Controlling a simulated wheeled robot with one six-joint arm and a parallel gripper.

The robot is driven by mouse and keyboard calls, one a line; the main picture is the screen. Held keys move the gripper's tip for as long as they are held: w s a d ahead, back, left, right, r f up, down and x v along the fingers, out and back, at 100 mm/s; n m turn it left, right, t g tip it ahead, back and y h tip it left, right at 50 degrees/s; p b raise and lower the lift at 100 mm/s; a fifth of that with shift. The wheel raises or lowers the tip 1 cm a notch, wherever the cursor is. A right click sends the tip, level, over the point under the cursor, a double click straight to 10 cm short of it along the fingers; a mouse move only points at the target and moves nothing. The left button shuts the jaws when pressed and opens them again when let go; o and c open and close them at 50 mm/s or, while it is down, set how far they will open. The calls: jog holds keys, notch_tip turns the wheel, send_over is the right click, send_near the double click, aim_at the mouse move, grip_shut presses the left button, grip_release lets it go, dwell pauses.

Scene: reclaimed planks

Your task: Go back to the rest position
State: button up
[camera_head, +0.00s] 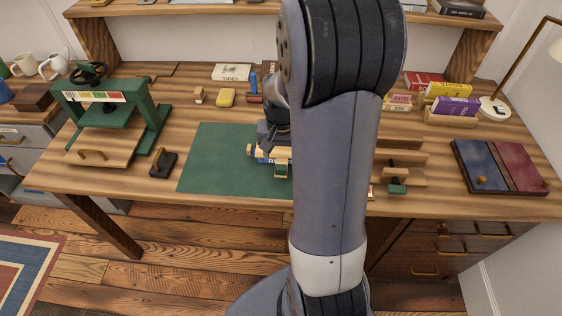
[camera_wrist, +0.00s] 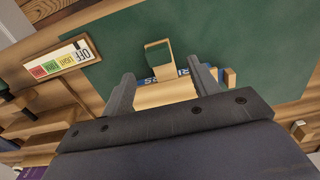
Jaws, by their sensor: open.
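My gripper (camera_wrist: 163,82) is open in the wrist view, its two dark fingers spread on either side of a wooden piece (camera_wrist: 165,95) and a blue lettered strip. I cannot tell whether the fingers touch these. In the head view, my gripper is low over the green mat (camera_head: 215,160) on the wooden desk, largely hidden by my own arm. A wood and blue thing (camera_head: 262,153) shows beside it there. A small wooden block with a green top (camera_wrist: 157,54) stands just beyond the fingertips in the wrist view.
A green press (camera_head: 125,108) stands at left with a black-based stamp (camera_head: 163,163) near it. A stepped wooden rack (camera_head: 405,160) is right of my arm. A blue and red board (camera_head: 500,166) lies far right, near a lamp (camera_head: 495,107). The mat's left part is clear.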

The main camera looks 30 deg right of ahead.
aim_at(281, 165)
notch_tip(281, 165, up, 6)
dwell(0.5)
notch_tip(281, 165, down, 11)
jog(key=shift+r, duration=0.3)
dwell(0.6)
